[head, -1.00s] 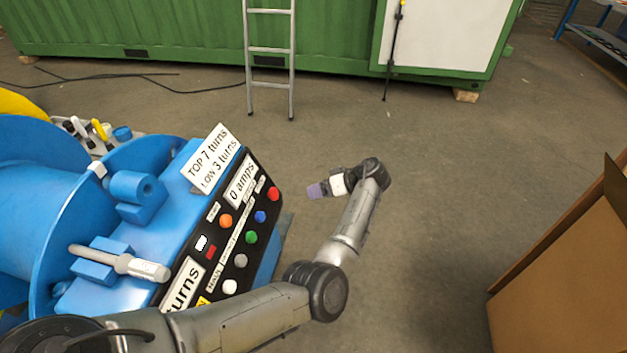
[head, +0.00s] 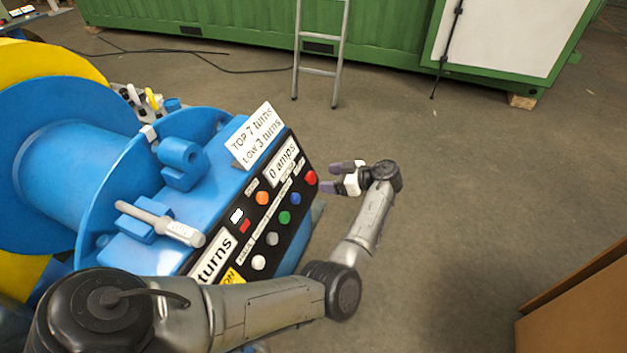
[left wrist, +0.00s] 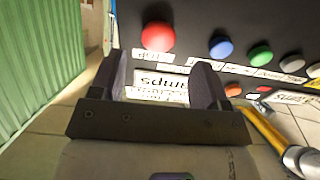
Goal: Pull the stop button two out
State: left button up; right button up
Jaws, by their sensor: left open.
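The black control panel (head: 290,196) on the blue machine carries a red round button (head: 311,178) at its far upper right corner, the likely stop button; its label is too small to read. In the left wrist view the red button (left wrist: 157,37) stands just beyond the fingertips, nearer the left finger. My left gripper (head: 330,177) is open and empty, just right of the red button, fingers toward the panel. It also shows in the left wrist view (left wrist: 160,72), with both fingers apart and the amps sign (left wrist: 160,82) visible between them. My right gripper is not in view.
Blue (head: 295,198), green (head: 285,217), orange (head: 262,197), grey and white buttons sit close by on the panel. A tilted turns sign (head: 256,136) rises behind it. A cardboard box (head: 580,305) stands at lower right. The floor right of my gripper is clear.

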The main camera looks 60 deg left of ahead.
aim_at(314, 178)
pick_arm(q)
jog(key=shift+b+x, duration=0.5)
jog(key=shift+x, duration=2.55)
jog(key=shift+w, duration=0.1)
jog(key=shift+c, duration=0.3)
